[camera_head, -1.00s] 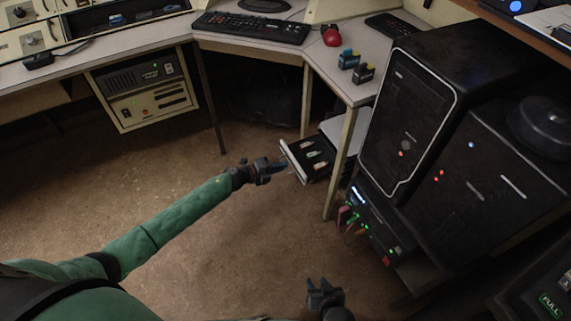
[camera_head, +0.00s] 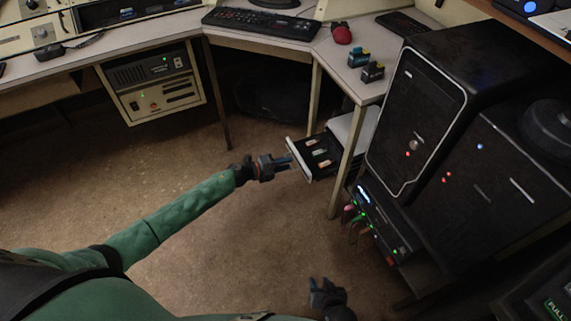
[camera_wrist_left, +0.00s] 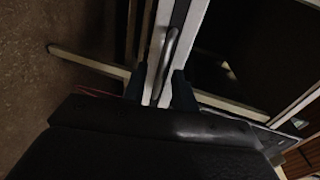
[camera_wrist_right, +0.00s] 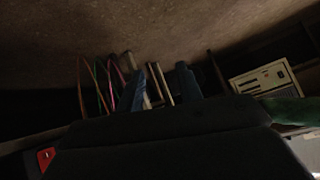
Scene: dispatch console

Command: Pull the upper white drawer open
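The upper white drawer (camera_head: 300,160) stands pulled out from a small unit under the desk in the head view. Its black inside shows several small items. My left gripper (camera_head: 287,162) is at the drawer's front. In the left wrist view, the drawer's bar handle (camera_wrist_left: 168,55) lies ahead of and between the left fingers (camera_wrist_left: 160,92), which stand apart; I cannot tell whether they touch it. My right gripper (camera_head: 318,285) is low in the head view, away from the drawer. In the right wrist view its fingers (camera_wrist_right: 166,85) are apart and nothing is held.
The unit's white top (camera_head: 352,128) sits behind a pale desk leg (camera_head: 347,165). A black computer tower (camera_head: 415,120) and a lit rack device (camera_head: 380,222) with coloured cables stand to the right. The brown floor (camera_head: 230,240) left of the drawer is clear.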

